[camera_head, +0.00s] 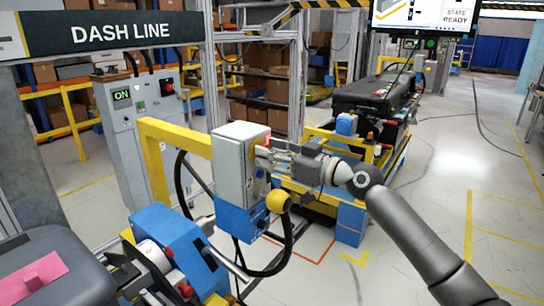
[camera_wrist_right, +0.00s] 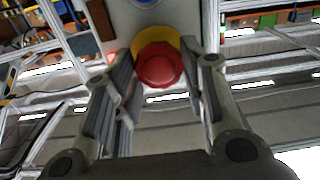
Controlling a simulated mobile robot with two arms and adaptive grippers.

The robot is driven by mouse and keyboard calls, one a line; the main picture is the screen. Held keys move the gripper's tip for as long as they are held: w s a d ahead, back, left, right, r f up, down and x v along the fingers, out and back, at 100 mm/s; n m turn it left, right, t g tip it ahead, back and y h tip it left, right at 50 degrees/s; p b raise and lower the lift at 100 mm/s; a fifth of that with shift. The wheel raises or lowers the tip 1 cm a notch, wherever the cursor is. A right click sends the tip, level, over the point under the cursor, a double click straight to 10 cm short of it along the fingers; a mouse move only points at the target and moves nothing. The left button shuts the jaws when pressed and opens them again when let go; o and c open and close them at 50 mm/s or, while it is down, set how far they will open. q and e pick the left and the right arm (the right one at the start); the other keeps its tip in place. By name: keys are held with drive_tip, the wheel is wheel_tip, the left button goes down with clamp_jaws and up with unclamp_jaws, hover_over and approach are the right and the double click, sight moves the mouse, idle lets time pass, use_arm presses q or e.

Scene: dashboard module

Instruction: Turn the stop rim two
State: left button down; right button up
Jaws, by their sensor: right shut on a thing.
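A grey and blue control box (camera_head: 240,155) marked with a 2 hangs on a yellow arm in the head view. My right gripper (camera_head: 268,152) is at the right side of this box, with its fingers reaching towards its upper face. In the right wrist view the red stop rim (camera_wrist_right: 158,66) sits on a yellow base (camera_wrist_right: 160,38) on the grey box face. The fingers of my right gripper (camera_wrist_right: 165,95) stand on both sides of the red rim and are shut on it. The exact contact points are partly hidden. My left gripper is not in view.
A yellow ball-like knob (camera_head: 278,201) and a black cable (camera_head: 290,245) are just below my right gripper. A blue fixture (camera_head: 170,245) stands at the lower left. A cart (camera_head: 350,215) with a dark module stands behind. The floor at right is clear.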

drive_tip(key=m, duration=0.4)
drive_tip(key=shift+d+m, duration=0.1)
drive_tip(key=shift+m, duration=0.3)
idle(0.4)
drive_tip(key=o, duration=1)
drive_tip(key=v, duration=1.2)
drive_tip(key=shift+w, duration=0.1)
